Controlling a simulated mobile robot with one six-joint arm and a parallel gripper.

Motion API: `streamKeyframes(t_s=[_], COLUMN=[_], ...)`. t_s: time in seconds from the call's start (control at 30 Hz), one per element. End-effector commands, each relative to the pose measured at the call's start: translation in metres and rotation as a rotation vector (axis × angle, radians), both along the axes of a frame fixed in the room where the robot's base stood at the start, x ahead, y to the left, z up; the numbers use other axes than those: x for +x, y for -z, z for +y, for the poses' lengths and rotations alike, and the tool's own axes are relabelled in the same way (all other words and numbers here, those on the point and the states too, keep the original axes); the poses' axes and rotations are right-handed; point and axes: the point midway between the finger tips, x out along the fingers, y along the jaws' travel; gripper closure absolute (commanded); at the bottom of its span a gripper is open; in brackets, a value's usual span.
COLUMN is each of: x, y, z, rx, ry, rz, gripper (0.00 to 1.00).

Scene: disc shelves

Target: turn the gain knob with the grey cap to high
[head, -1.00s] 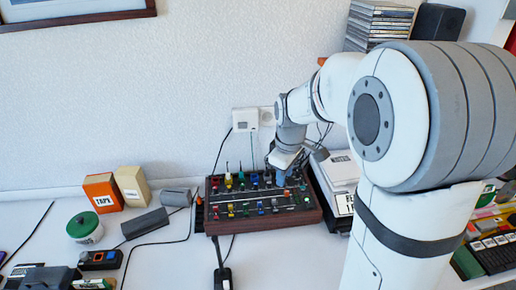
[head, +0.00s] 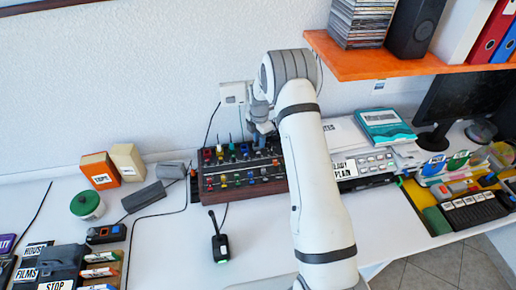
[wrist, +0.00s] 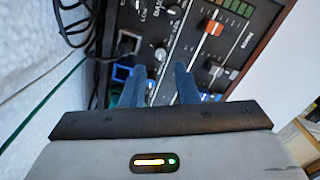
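The mixer (head: 240,187) is a dark panel in a wooden case with rows of coloured knobs, near the wall in the head view. Its panel (wrist: 195,45) fills the upper middle of the wrist view. My gripper (head: 264,137) is over its far right part, partly hidden by my arm. I cannot tell which is the gain knob with the grey cap. Nothing is visibly held.
Black cables (wrist: 70,20) run beside the mixer's edge in the wrist view. A grey device (head: 370,163) sits right of the mixer, and an orange shelf (head: 385,66) hangs above right.

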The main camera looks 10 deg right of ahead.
Motion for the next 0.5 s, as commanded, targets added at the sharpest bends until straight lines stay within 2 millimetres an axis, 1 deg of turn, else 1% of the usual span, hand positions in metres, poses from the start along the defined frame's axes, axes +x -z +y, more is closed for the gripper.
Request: streamKeyframes(t_s=[0.2, 0.3, 0.5], x=[-0.001, -0.001, -0.001], y=[0.034, 0.048, 0.064], z=[0.000, 0.000, 0.000], rx=[0.000, 0.000, 0.000], ry=[0.002, 0.003, 0.003], rz=[0.003, 0.002, 0.002], gripper=[0.72, 0.72, 0.72])
